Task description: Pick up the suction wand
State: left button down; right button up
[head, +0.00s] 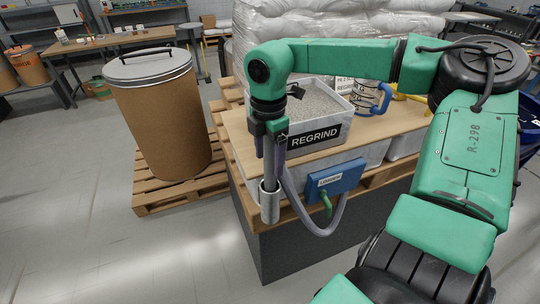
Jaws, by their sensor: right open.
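The suction wand (270,172) is a thin grey upright tube at the front left corner of the bench. Its lower end is in a pale metal sleeve (269,203). A grey hose (325,230) loops beside it below the bench edge. My right gripper (269,143) points down at the top of the wand, its jaws open. It hides the wand's upper end, and I cannot tell whether the fingers touch it. My left gripper is out of view.
A blue box (337,178) with a white label and a green handle hangs on the bench front. A REGRIND bin (318,134) of pellets and a blue-handled jug (368,97) stand on the bench. A lidded brown drum (158,115) stands on a pallet at left. Floor at front left is clear.

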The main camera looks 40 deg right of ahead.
jog(key=shift+s+d+f, duration=0.1)
jog(key=shift+f, duration=0.1)
grip_shut()
dwell(1.2)
